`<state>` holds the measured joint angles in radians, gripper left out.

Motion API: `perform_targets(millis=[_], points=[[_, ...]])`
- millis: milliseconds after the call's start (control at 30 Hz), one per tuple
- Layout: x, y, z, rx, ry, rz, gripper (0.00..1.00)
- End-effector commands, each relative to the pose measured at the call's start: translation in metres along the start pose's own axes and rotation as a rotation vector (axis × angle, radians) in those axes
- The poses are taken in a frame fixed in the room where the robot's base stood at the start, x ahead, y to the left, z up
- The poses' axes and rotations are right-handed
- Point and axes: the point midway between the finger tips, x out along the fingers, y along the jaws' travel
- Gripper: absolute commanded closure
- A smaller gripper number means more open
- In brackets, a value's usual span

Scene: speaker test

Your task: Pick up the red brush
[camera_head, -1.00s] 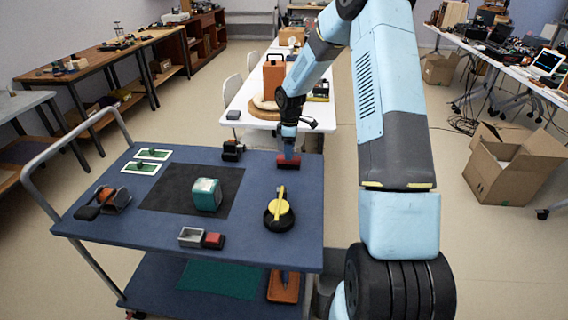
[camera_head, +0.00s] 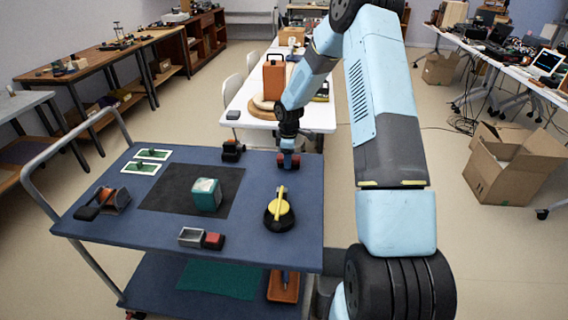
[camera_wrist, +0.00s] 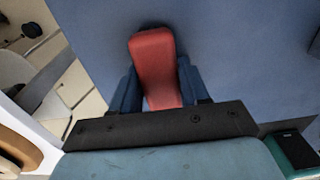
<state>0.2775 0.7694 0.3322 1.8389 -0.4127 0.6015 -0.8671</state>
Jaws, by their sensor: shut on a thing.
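The red brush (camera_head: 295,161) is at the back right of the blue cart top in the head view, near its far edge. My gripper (camera_head: 287,163) reaches down onto it from above and hides part of it. In the wrist view the red brush (camera_wrist: 154,62) lies between the two dark blue fingers of my gripper (camera_wrist: 158,88), which are shut on its sides. Its near end is hidden by the gripper's dark bar. I cannot tell whether the brush touches the cart top or is just above it.
On the cart (camera_head: 255,170) are a black-and-yellow round tool (camera_head: 279,213), a teal-and-white block (camera_head: 206,195) on a black mat, a small dark device (camera_head: 233,150), and a grey box (camera_head: 192,237) beside a red block (camera_head: 214,241). A white table (camera_head: 250,108) stands behind.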

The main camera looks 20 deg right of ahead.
Motion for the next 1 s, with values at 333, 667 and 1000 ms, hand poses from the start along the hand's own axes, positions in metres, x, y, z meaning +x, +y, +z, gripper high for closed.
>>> perform_targets(millis=[333,667,1000], points=[[0.0,0.0,0.0,0.0,0.0,0.0,0.86],[-0.015,0.001,0.0,0.001,0.001,0.002,0.86],[-0.075,-0.035,-0.009,-0.001,0.0,0.002,0.86]])
